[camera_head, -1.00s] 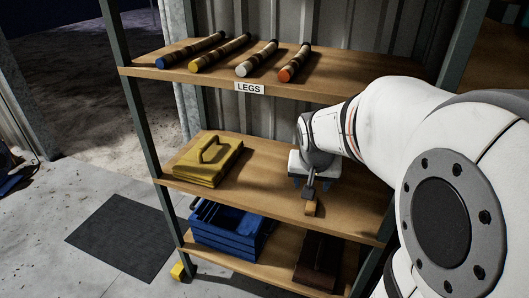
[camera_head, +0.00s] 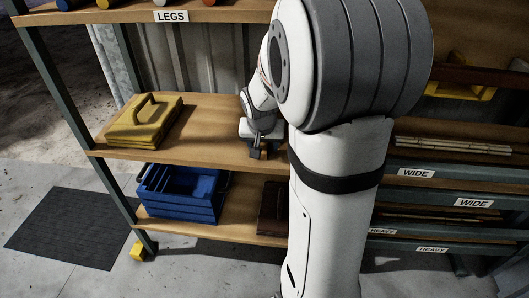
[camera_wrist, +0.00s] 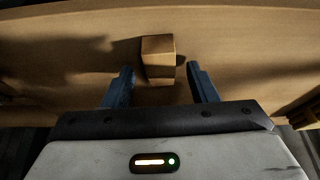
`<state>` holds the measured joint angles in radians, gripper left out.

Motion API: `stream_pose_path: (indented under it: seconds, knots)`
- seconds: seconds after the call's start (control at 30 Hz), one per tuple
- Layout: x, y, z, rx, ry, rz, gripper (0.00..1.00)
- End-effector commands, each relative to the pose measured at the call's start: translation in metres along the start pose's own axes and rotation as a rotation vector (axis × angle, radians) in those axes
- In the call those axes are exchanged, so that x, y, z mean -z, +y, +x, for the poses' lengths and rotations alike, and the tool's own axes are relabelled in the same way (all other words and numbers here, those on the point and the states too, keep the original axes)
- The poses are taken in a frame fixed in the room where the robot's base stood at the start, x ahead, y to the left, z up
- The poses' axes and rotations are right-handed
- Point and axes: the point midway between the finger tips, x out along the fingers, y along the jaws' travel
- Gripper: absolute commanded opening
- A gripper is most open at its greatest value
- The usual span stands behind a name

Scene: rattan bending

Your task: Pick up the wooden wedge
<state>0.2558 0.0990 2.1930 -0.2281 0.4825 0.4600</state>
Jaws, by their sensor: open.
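The wooden wedge (camera_wrist: 158,58) is a small light-brown block on the middle wooden shelf (camera_wrist: 250,50). In the wrist view it sits just beyond and between my fingertips, with its near end reaching into the gap. My gripper (camera_wrist: 161,73) is open, one blue-grey finger on each side of the wedge with space beside it. In the head view my gripper (camera_head: 257,148) is low over the middle shelf, and the wedge is too small and covered there to make out clearly.
A blue crate (camera_head: 180,208) and a dark brown box (camera_head: 272,208) are on the shelf below. Racks labelled WIDE (camera_head: 416,173) stand to the right. My arm hides part of the shelf.

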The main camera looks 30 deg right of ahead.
Motion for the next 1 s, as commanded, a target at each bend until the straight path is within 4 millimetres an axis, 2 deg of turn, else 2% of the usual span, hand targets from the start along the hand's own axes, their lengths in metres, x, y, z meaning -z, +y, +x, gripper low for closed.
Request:
stream_pose_path:
  seconds: [0.27, 0.83, 1.0]
  knots:
    - [0.0004, -0.0003, 0.0023, 0.001, 0.002, 0.0, 0.52]
    - [0.0002, -0.0007, 0.0022, 0.001, 0.001, -0.001, 0.05]
    - [0.0002, -0.0008, 0.0021, 0.001, 0.001, -0.001, 0.05]
